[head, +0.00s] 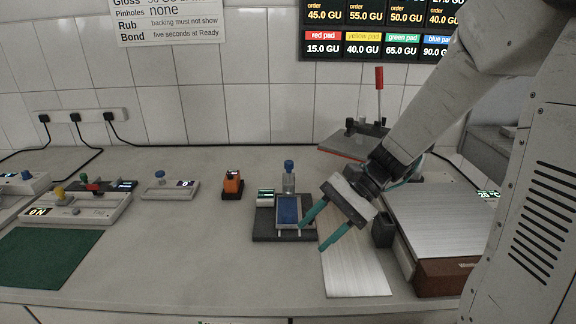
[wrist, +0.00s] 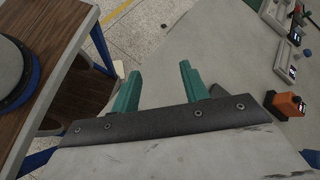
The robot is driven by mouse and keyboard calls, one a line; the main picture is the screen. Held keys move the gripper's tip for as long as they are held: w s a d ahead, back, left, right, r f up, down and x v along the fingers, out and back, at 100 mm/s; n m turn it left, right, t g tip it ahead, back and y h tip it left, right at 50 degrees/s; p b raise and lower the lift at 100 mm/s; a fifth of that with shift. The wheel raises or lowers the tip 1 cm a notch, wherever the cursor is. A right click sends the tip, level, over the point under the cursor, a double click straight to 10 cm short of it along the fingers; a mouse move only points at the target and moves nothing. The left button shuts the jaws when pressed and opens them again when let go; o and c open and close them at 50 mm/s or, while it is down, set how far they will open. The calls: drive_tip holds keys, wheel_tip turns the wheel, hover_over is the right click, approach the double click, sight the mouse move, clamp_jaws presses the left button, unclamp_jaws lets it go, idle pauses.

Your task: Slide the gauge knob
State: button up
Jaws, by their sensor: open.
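My gripper (head: 312,237) has two teal fingers spread apart, with nothing between them. In the head view it hangs above the bench, just right of the dark stand with a blue pad (head: 288,209). In the wrist view the fingers (wrist: 160,68) point towards the bench edge and floor. A small white box with a blue knob (head: 160,175) and a lit display stands left of the orange device (head: 232,184). I cannot tell which knob is the gauge knob. My gripper is apart from all of them.
A bottle with a blue cap (head: 289,176) stands behind the pad stand. A pale board (head: 352,270) lies beneath my gripper. A metal-topped unit (head: 440,215) stands at right, and a green mat (head: 45,257) lies at front left. The bench front centre is clear.

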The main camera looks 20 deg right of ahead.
drive_tip(key=w+d+f+m+t+y, duration=0.1)
drive_tip(key=w+d+m+t+y, duration=0.1)
drive_tip(key=w+m+t, duration=0.4)
drive_tip(key=w+d+f+m+t+y, duration=0.1)
drive_tip(key=w+f+m+y, duration=0.15)
drive_tip(key=w, duration=0.45)
drive_tip(key=m+t+h, duration=0.3)
drive_tip(key=m+t, duration=0.4)
drive_tip(key=m, duration=0.1)
approach(289, 172)
drive_tip(key=w+a+r, duration=0.1)
drive_tip(key=w+r, duration=0.1)
drive_tip(key=w, duration=0.1)
drive_tip(key=shift+y, duration=0.35)
drive_tip(key=x, duration=0.7)
drive_tip(key=shift+w+a+f, duration=0.1)
drive_tip(key=shift+a+f, duration=0.15)
drive_tip(key=shift+a, duration=0.05)
clamp_jaws()
drive_tip(key=shift+f, duration=1.35)
unclamp_jaws()
drive_tip(key=v, duration=0.8)
